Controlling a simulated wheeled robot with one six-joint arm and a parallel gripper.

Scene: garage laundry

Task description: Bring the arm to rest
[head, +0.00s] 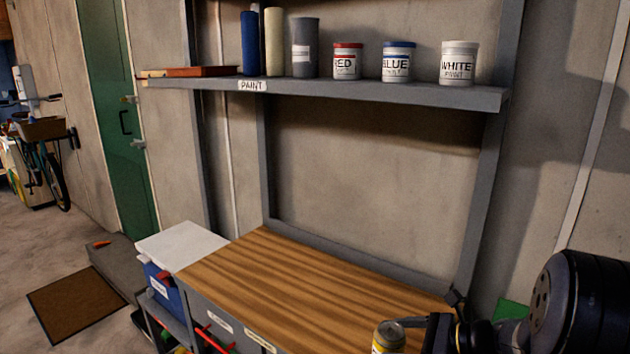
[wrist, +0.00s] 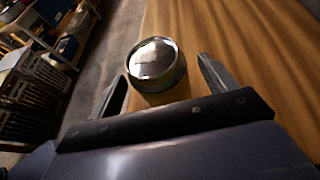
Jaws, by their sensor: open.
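My gripper (head: 414,323) is at the bottom right of the head view, by the front of the wooden workbench top (head: 310,285). In the wrist view my gripper (wrist: 162,72) is open, with one finger on each side of a can (wrist: 156,62) with a shiny metal lid. The can also shows in the head view (head: 388,338), grey and yellow, cut off by the lower edge. Its base is hidden, so I cannot tell what it rests on, nor whether a finger touches it.
A shelf (head: 330,90) above the bench holds red (head: 347,62), blue (head: 398,64) and white (head: 459,65) paint cans, rolls and a tray. A blue bin (head: 165,286) stands left of the bench. The bench top behind the can is clear.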

